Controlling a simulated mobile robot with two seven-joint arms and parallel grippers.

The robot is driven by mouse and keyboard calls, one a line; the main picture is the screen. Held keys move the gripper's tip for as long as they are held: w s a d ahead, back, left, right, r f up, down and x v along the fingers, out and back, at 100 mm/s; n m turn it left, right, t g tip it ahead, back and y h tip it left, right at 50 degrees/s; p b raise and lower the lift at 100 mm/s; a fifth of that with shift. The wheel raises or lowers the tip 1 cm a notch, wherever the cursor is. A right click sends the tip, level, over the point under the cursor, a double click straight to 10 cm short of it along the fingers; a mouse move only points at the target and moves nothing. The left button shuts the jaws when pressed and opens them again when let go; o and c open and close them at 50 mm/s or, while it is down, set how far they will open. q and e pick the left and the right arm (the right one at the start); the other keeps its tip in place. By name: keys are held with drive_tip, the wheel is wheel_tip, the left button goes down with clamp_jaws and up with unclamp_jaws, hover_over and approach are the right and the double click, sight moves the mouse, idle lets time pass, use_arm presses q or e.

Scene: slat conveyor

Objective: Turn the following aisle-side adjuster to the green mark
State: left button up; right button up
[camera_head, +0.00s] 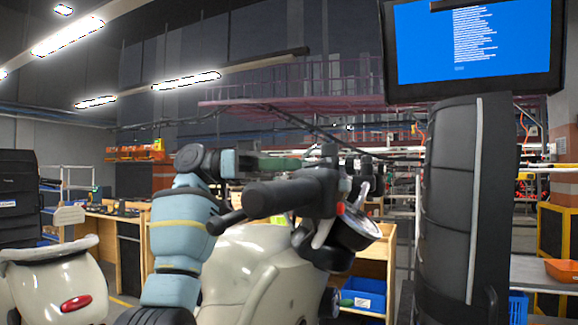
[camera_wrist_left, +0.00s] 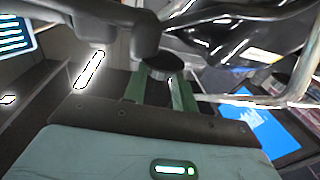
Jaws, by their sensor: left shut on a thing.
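A dark round knob (camera_wrist_left: 160,62), which I take to be the adjuster, shows at the fingertips in the left wrist view. My left gripper (camera_wrist_left: 161,82) has green fingers and is shut on it. In the head view this gripper (camera_head: 300,162) reaches in from the left, behind the black handlebar grip (camera_head: 283,194) of a cream scooter (camera_head: 236,266). Its fingertips are at the dark handlebar parts, where the knob cannot be told apart. I cannot make out a green mark on the knob. My right gripper is out of view.
The scooter's lever (camera_head: 225,222) and round gauge (camera_head: 356,228) are close to my left arm. A second cream scooter body (camera_head: 58,280) stands at the lower left. A tall black segmented thing (camera_head: 462,200) stands at the right, below a blue screen (camera_head: 475,42). Workbenches and shelves are behind.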

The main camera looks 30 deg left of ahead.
use_arm(q)
drive_tip(key=shift+w+m+g, duration=0.1)
drive_tip(key=shift+m+g, duration=0.4)
drive_tip(key=shift+g, duration=0.3)
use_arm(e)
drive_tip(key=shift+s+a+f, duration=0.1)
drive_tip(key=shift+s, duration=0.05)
use_arm(q)
drive_tip(key=shift+r, duration=0.1)
drive_tip(key=o, duration=1)
drive_tip(key=shift+c, duration=0.2)
drive_tip(key=a+b, duration=0.1)
drive_tip(key=a, duration=0.6)
drive_tip(key=shift+s+a+b, duration=0.4)
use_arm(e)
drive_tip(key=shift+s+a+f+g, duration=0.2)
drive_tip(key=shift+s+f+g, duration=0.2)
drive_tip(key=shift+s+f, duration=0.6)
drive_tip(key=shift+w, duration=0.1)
